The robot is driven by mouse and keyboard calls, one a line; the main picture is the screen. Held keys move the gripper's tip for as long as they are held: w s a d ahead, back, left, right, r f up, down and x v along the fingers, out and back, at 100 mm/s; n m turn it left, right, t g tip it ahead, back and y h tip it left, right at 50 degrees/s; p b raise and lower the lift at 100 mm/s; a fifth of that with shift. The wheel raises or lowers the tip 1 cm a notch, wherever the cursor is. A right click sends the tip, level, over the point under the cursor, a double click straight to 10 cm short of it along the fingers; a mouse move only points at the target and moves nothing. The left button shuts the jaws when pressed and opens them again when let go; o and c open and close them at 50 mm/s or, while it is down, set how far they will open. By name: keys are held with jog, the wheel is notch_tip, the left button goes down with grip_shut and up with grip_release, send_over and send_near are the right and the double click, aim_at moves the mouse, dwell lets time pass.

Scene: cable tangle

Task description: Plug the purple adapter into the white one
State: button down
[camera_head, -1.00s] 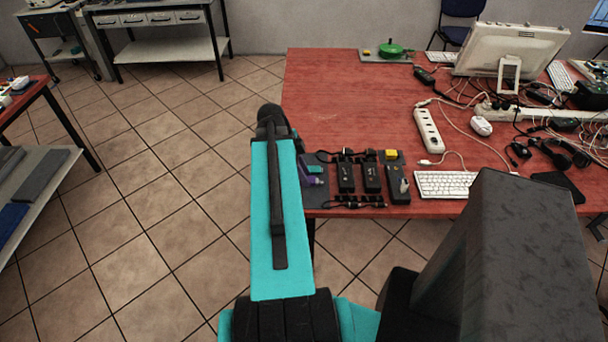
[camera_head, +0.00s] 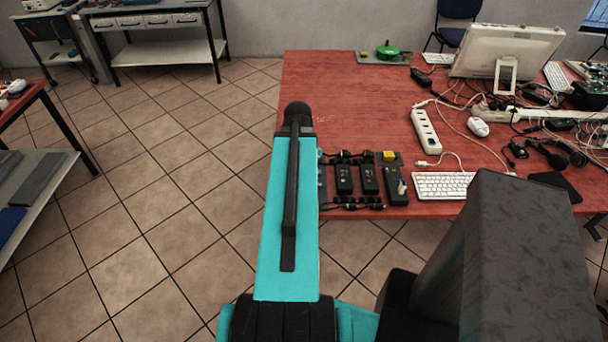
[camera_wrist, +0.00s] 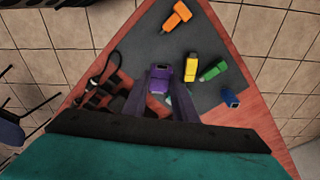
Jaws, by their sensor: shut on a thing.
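The purple adapter (camera_wrist: 160,79) shows in the wrist view between the two fingers of my gripper (camera_wrist: 160,92), which is shut on it. It is over or on a dark grey mat (camera_wrist: 205,50); I cannot tell whether it touches the mat. A pale teal bit shows just below it, partly hidden by a finger. In the head view my arm hides the gripper and the purple adapter. A small white piece (camera_head: 401,187) sits on the rightmost black block on the red table; it may be the white adapter, but it is too small to tell.
Orange (camera_wrist: 176,16), yellow (camera_wrist: 191,68), green (camera_wrist: 212,70) and blue (camera_wrist: 230,97) adapters lie around the purple one. Black cables (camera_wrist: 105,80) lie to its left. A white power strip (camera_head: 426,131) and keyboard (camera_head: 443,185) are on the table. The table's back left is clear.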

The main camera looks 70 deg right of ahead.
jog(key=n, duration=0.2)
jog(key=s+d+n, duration=0.1)
jog(key=d+r+n+y, duration=0.1)
jog(key=n, duration=0.1)
jog(key=shift+s+n+t, duration=0.2)
jog(key=shift+n+t, duration=0.1)
jog(key=n, duration=0.1)
jog(key=s+d+n+y, duration=0.1)
jog(key=n, duration=0.1)
jog(key=r+n, duration=0.1)
jog(key=n, duration=0.1)
jog(key=shift+s+d, duration=0.25)
jog(key=shift+s, duration=0.15)
jog(key=s+d+r+n+g+h+p, duration=0.2)
jog(key=s+n+g, duration=0.4)
jog(key=s, duration=0.6)
jog(key=s+d+r+n+g+h+p, duration=0.2)
jog(key=s+r+n+g+h+p, duration=0.1)
jog(key=s+n, duration=0.8)
jog(key=shift+s+d+r+n+g+h+p, duration=0.15)
jog(key=shift+s+r+n+g+h+p, duration=0.25)
jog(key=shift+s+r+g, duration=0.8)
jog(key=shift+w+g, duration=0.35)
jog(key=shift+g, duration=0.25)
jog(key=shift+f, duration=0.15)
